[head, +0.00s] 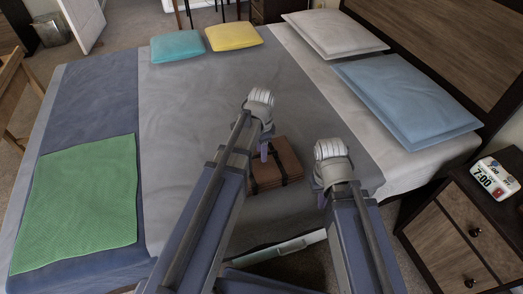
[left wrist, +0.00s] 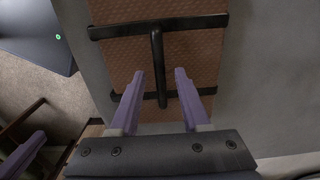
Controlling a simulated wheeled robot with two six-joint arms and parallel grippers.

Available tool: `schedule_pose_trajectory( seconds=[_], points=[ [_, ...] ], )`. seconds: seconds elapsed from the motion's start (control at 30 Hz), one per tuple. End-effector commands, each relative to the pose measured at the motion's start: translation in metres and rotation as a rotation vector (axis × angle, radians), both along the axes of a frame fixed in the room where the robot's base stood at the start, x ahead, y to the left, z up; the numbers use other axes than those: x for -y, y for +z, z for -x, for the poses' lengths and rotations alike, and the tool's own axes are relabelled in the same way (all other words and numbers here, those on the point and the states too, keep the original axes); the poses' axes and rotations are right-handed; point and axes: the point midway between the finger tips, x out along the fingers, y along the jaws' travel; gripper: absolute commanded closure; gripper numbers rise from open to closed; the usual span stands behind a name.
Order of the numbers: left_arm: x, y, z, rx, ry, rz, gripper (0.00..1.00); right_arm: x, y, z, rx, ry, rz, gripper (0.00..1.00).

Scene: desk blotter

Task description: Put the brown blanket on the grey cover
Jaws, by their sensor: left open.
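The brown blanket (head: 281,166) is a folded bundle with black straps, near the front edge of the bed in the head view. My arm partly covers it. In the left wrist view the blanket (left wrist: 195,60) fills the upper middle, with a black strap running down its centre. My left gripper (left wrist: 158,78) is open, one finger on each side of that strap; I cannot tell whether they touch it. My left gripper (head: 264,151) also shows over the bundle's left part. The grey cover (head: 190,110) spreads across the bed around the blanket. My right gripper (head: 321,199) is right of the blanket; its opening is unclear.
A green blanket (head: 80,200) lies on the bed's blue left part. Teal (head: 178,46) and yellow (head: 233,36) cushions lie at the far edge. Blue (head: 408,98) and white (head: 335,33) pillows lie right. A nightstand (head: 455,235) holds a clock (head: 492,178). The cover's middle is clear.

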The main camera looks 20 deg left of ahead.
Motion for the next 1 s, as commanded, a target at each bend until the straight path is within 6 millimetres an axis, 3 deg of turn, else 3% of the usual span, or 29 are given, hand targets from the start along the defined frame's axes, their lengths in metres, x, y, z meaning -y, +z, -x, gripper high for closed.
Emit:
schedule_pose_trajectory(
  seconds=[0.37,1.0],
  points=[
    [0.0,0.021,0.0,0.0,0.0,0.0,0.53,0.0,0.021,0.0,0.0,0.0,0.0,1.0],
    [0.0,0.114,0.0,0.0,0.0,0.0,0.53,0.0,0.114,0.0,0.0,0.0,0.0,1.0]
  ],
)
